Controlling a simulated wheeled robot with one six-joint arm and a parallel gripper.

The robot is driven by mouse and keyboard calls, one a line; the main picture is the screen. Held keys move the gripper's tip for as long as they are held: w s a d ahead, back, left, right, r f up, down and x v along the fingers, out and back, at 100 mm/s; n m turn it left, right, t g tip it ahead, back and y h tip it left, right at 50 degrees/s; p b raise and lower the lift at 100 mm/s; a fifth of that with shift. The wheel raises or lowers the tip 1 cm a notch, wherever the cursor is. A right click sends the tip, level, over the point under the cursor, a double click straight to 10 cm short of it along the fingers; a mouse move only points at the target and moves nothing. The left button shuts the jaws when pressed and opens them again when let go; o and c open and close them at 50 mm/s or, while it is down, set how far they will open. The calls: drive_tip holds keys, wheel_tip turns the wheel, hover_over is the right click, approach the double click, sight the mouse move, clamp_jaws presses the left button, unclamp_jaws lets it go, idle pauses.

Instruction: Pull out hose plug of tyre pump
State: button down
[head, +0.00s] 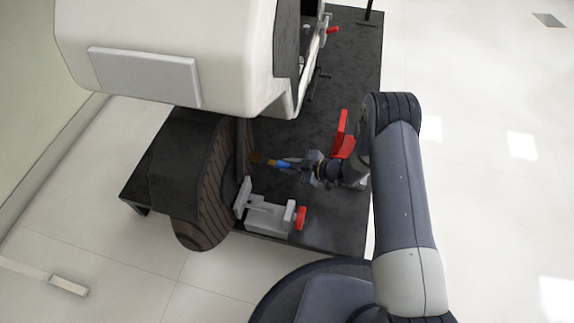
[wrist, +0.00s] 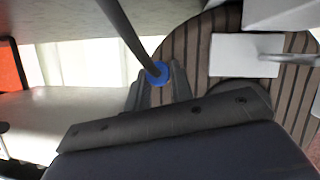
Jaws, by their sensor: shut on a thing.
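The blue hose plug (head: 283,164) shows in the head view just right of the tyre (head: 213,180), with a brass-coloured piece (head: 257,159) at its left end. My gripper (head: 298,163) reaches in from the right and is shut on the plug. In the wrist view, the plug shows as a blue ring (wrist: 157,73) at my gripper's fingers (wrist: 155,93), and a dark hose (wrist: 122,25) runs up and left from it. The ribbed tyre tread (wrist: 190,50) lies behind. I cannot tell whether the plug is seated. The pump body is not clearly visible.
A grey clamp (head: 268,215) with a red handle (head: 300,217) stands in front of the plug, close to the tyre. A red part (head: 343,138) is beside my wrist. The white vehicle body (head: 180,40) hangs above. The black platform (head: 340,60) is mostly bare towards the back.

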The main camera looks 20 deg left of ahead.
drive_tip(key=shift+d, duration=0.1)
drive_tip(key=shift+w+d+f+b, duration=0.15)
drive_tip(key=shift+d+f+b, duration=0.05)
drive_tip(key=shift+d, duration=1)
drive_tip(key=shift+w+d+f+b, duration=0.15)
drive_tip(key=shift+d, duration=1.05)
